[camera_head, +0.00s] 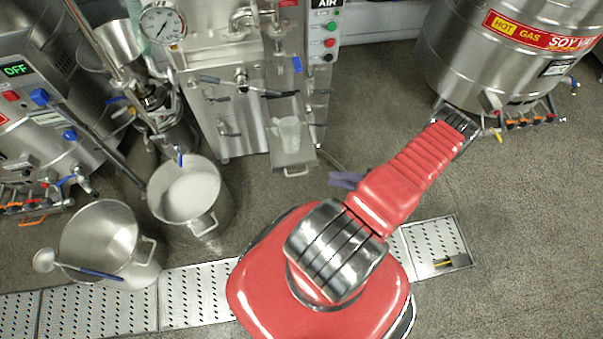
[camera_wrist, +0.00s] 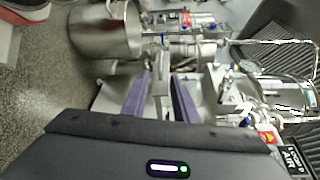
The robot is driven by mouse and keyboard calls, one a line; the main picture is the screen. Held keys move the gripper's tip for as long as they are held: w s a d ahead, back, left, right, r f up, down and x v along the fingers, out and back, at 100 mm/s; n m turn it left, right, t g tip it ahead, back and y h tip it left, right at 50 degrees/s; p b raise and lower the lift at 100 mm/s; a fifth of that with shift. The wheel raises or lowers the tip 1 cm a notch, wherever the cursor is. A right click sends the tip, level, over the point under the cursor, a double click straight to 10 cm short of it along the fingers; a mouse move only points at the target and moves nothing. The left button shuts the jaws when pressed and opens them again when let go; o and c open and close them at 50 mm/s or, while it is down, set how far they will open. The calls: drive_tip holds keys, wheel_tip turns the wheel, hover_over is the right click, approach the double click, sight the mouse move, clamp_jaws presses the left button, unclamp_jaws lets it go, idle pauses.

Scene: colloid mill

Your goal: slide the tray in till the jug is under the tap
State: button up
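The metal tray (camera_head: 304,158) sticks out low from the front of the steel machine, with a bar handle (camera_head: 297,172) on its front edge. A clear jug (camera_head: 289,133) stands upright on it, towards the machine. Dark-handled levers (camera_head: 278,94) are above and around the jug; which one is the tap I cannot tell. My gripper (camera_head: 343,180) is to the right of the tray handle, apart from it in the head view. In the wrist view the two purple fingers (camera_wrist: 162,85) are spread, with grey metal visible between them. I cannot make out the jug there.
A pot of white liquid (camera_head: 187,190) and an empty pot (camera_head: 103,240) with a ladle (camera_head: 45,260) stand left. A large steel soy vat (camera_head: 480,60) is at upper right. A floor drain grate (camera_head: 195,297) crosses the front. The floor right of the tray is clear.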

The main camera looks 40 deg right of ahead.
sight(301, 174)
drive_tip(key=x, duration=1.4)
drive_tip(key=shift+d, duration=0.1)
drive_tip(key=c, duration=0.6)
clamp_jaws()
idle(0.8)
